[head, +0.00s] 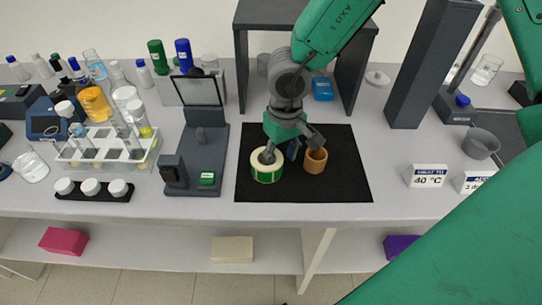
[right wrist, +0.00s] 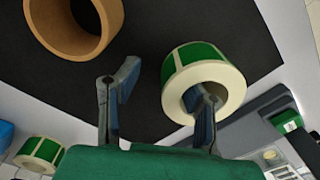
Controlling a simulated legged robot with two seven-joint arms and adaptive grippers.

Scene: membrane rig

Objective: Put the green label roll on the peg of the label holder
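The green label roll (head: 267,172), white with green labels, lies on the black mat's left part. In the right wrist view the roll (right wrist: 176,65) shows its open bore. My right gripper (head: 292,146) is low over the mat. In the right wrist view my right gripper (right wrist: 165,90) has its fingers apart. One finger reaches into the roll's bore; the other stands outside, with a gap to the roll's wall. A dark stand (head: 215,150) left of the mat has a short upright knob; I cannot tell whether it is the label holder. My left gripper is not in view.
A brown ring (head: 316,162) stands close beside my right gripper. Another green-white roll (right wrist: 40,152) shows in the right wrist view. A dark shelf frame (head: 245,60) and pillar (head: 420,75) rise behind. The black mat (head: 310,188) is bare at the front.

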